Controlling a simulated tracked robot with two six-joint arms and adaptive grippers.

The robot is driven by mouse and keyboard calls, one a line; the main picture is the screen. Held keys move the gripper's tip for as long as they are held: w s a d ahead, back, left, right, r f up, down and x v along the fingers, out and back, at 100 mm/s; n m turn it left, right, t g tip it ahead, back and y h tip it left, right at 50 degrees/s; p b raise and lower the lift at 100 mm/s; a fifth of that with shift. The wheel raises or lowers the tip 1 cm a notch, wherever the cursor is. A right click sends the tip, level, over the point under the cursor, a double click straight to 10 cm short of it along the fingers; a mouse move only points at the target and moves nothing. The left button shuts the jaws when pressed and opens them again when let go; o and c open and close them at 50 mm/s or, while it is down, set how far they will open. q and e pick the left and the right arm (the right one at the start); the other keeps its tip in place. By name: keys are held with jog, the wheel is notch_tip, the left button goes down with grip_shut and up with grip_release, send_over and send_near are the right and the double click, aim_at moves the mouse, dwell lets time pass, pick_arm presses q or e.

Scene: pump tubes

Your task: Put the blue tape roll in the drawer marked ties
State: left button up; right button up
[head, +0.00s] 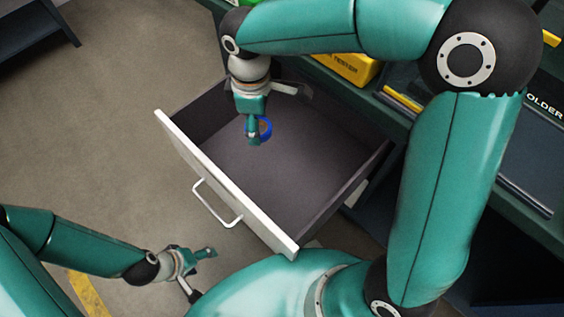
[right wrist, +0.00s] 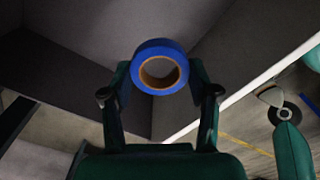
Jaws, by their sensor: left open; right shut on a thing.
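The blue tape roll (head: 265,130) is held in my right gripper (head: 254,138), over the open drawer. The right wrist view shows the roll (right wrist: 159,67) between the two fingers of my right gripper (right wrist: 160,80), its hole facing the camera. The drawer (head: 225,193) is pulled out, with a white front and a white handle, and its visible floor is bare. No label on its front can be read from here. I cannot tell how high the roll is above the drawer floor. My left gripper (head: 208,253) is open and empty, low at the lower left, outside the drawer.
A dark workbench with a yellow tester case (head: 347,68) stands behind the drawer. Open floor (head: 100,130) lies to the left, with a yellow floor stripe (head: 88,293).

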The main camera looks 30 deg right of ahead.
aim_at(263, 174)
notch_tip(263, 174, down, 20)
jog(key=b, duration=0.6)
jog(key=shift+s+f, duration=0.1)
jog(key=shift+f, duration=0.1)
jog(key=shift+f+b, duration=0.1)
jog(key=shift+b, duration=0.25)
jog(key=o, duration=1)
jog(key=shift+o, duration=0.2)
notch_tip(263, 174, up, 12)
jog(key=p, duration=0.4)
